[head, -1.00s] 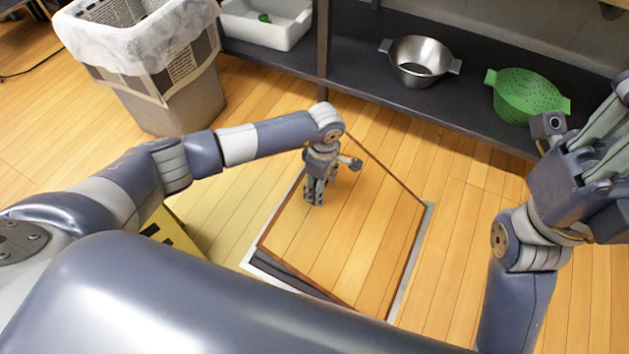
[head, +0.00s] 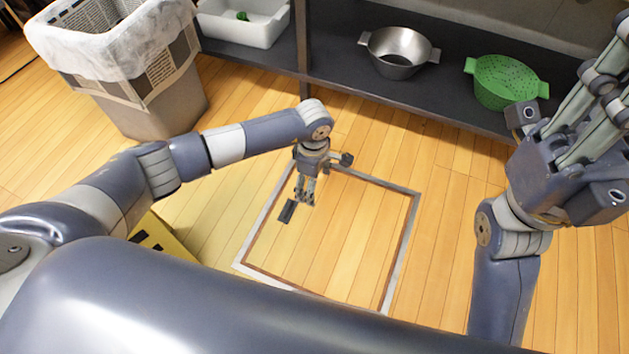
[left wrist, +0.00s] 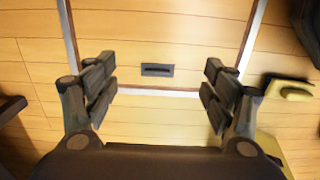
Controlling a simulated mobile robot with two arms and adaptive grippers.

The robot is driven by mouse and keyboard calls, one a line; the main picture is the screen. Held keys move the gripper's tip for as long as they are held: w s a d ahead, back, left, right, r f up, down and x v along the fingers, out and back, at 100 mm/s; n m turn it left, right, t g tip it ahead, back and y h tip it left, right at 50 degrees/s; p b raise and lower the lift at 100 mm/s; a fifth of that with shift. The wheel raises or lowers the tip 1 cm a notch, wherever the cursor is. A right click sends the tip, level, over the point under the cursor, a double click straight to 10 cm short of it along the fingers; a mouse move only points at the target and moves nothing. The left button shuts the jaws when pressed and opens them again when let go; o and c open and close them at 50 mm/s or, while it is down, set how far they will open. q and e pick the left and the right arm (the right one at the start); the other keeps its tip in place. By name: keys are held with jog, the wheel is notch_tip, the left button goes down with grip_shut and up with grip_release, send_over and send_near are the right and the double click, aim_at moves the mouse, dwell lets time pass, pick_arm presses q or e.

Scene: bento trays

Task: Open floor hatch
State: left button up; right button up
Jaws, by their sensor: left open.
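The wooden floor hatch (head: 345,235) lies flat and level with the floor inside its grey metal frame (head: 401,250). A dark slotted recessed pull (head: 287,211) is set in the panel near its left side; it also shows in the left wrist view (left wrist: 157,70). My left gripper (head: 304,201) is above the panel, fingers pointing down and spread apart, with nothing between them. In the left wrist view its fingers stand on either side of the pull, apart from it. My right gripper (head: 592,105) is raised at the right, away from the hatch; its fingertips are not clearly shown.
A lined trash bin (head: 160,95) stands at the upper left. A dark low shelf (head: 340,70) along the back holds a white tub (head: 250,30), a metal colander (head: 397,55) and a green colander (head: 505,85). A yellow-and-black object (head: 150,236) is left of the hatch.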

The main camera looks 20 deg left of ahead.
pick_arm(q)
notch_tip(320, 180, up, 12)
dwell(0.5)
dwell(0.3)
